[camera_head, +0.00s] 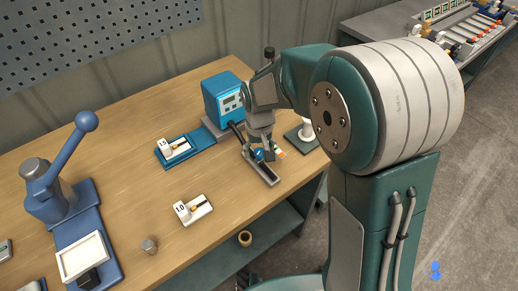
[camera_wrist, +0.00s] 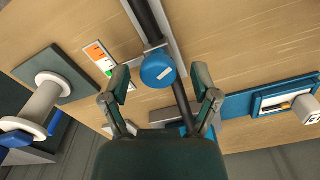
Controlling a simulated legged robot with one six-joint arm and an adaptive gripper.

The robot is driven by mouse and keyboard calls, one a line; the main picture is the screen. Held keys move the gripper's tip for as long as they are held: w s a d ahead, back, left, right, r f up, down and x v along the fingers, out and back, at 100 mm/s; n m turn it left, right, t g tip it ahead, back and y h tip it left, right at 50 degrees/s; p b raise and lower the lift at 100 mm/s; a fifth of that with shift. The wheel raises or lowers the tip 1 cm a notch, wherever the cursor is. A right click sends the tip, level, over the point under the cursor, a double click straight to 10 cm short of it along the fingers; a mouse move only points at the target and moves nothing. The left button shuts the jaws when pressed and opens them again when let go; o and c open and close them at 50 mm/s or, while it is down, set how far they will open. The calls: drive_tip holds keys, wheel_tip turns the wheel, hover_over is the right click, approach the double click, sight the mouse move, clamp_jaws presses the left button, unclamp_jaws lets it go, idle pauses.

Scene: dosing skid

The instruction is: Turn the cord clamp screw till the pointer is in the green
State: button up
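The blue clamp screw knob (camera_wrist: 157,70) has a white mark on its top and sits over a metal bar crossed by a black cord (camera_wrist: 146,18). In the head view the knob (camera_head: 259,155) is partly hidden by my gripper. A scale plate (camera_wrist: 104,58) with orange, white and green fields lies left of the knob in the wrist view; it also shows in the head view (camera_head: 281,151). I cannot clearly make out where the pointer stands. My gripper (camera_wrist: 161,77) is open, one finger on each side of the knob, with visible gaps; it also shows in the head view (camera_head: 258,146).
A blue device with a display (camera_head: 224,98) stands behind the clamp. A white spool (camera_head: 307,131) on a dark base is close on the right.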

sight(259, 151)
wheel_tip(259, 151, up, 12)
idle(0.6)
idle(0.4)
drive_tip(key=s+d+r+m+t, duration=0.1)
drive_tip(key=s+d+r+t, duration=0.1)
drive_tip(key=s+d, duration=0.4)
drive_tip(key=s+d+r+m+t, duration=0.1)
drive_tip(key=s+d+r+t, duration=0.2)
drive_tip(key=s, duration=1)
drive_tip(key=d, duration=0.3)
drive_tip(key=shift+d+m+t, duration=0.3)
drive_tip(key=shift+d+m, duration=0.1)
drive_tip(key=shift+s+r, duration=0.1)
